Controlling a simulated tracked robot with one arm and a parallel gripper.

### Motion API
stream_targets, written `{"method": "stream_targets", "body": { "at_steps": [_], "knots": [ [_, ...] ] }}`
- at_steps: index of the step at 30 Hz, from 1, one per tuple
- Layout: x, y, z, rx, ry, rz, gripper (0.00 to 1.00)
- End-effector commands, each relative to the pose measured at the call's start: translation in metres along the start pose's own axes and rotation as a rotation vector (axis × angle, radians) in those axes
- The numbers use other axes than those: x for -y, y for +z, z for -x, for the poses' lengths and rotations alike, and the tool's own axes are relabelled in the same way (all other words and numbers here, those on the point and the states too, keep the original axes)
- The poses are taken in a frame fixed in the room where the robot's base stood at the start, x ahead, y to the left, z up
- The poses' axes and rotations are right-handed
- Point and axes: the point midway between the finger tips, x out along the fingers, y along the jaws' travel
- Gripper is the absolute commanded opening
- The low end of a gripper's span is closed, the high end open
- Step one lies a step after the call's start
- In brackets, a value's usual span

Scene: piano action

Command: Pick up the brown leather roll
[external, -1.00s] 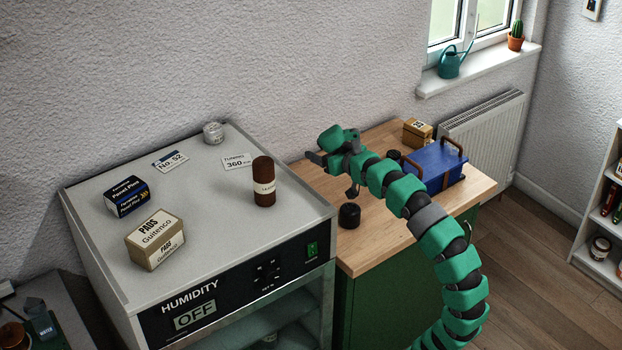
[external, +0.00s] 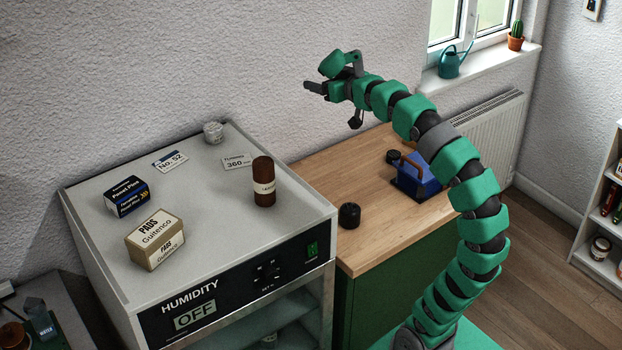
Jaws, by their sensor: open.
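The brown leather roll (external: 263,171) stands upright near the right edge of the grey humidity cabinet's top (external: 215,262). It has a pale label band around its lower part. My gripper (external: 308,88) is open and empty, raised in the air above and to the right of the roll, pointing left. It is well apart from the roll. Nothing hides the roll.
A pads box (external: 154,240), a dark blue pins box (external: 127,196), a small jar (external: 213,132) and two paper cards share the cabinet top.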

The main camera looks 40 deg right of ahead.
Motion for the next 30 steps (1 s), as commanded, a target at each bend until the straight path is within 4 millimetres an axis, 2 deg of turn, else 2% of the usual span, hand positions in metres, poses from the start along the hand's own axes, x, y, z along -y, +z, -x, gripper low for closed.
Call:
{"method": "stream_targets", "body": {
  "at_steps": [1, 6, 14, 18, 22, 30],
  "knots": [
    [0.001, -0.022, 0.004, 0.004, -0.002, 0.004, 0.76],
    [0.004, -0.057, 0.009, 0.025, -0.011, 0.024, 0.76],
    [0.017, -0.1, 0.005, 0.115, -0.047, 0.105, 0.76],
    [0.037, -0.111, -0.007, 0.229, -0.108, 0.224, 0.76],
    [0.067, -0.087, -0.029, 0.395, -0.212, 0.405, 0.76],
    [0.125, -0.015, -0.051, 0.696, -0.485, 0.776, 0.76]
  ]
}}
